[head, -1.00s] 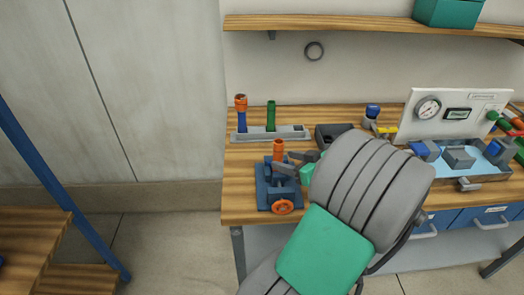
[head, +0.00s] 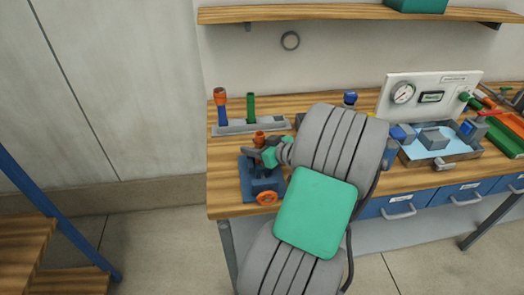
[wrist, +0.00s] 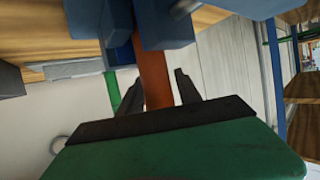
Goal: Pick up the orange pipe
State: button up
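The orange pipe (head: 260,136) stands upright in a blue vise-like fixture (head: 248,180) with an orange handwheel at the left front of the bench. My gripper (head: 255,153) is at the pipe, just below its top. In the wrist view the orange pipe (wrist: 154,80) runs between the two dark fingers of my gripper (wrist: 160,82). The fingers are apart, with a gap on the right side of the pipe; the left finger is very close to it, and I cannot tell if it touches. The blue fixture (wrist: 165,25) also shows there.
A grey rack (head: 235,128) behind holds a green pipe (head: 251,107) and a blue pipe with an orange top (head: 221,108). A gauge panel (head: 425,98) and a blue-lined tray (head: 470,157) are to the right. A shelf (head: 300,14) hangs above.

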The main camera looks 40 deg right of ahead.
grip_shut()
jog(key=shift+r, duration=0.1)
dwell(0.3)
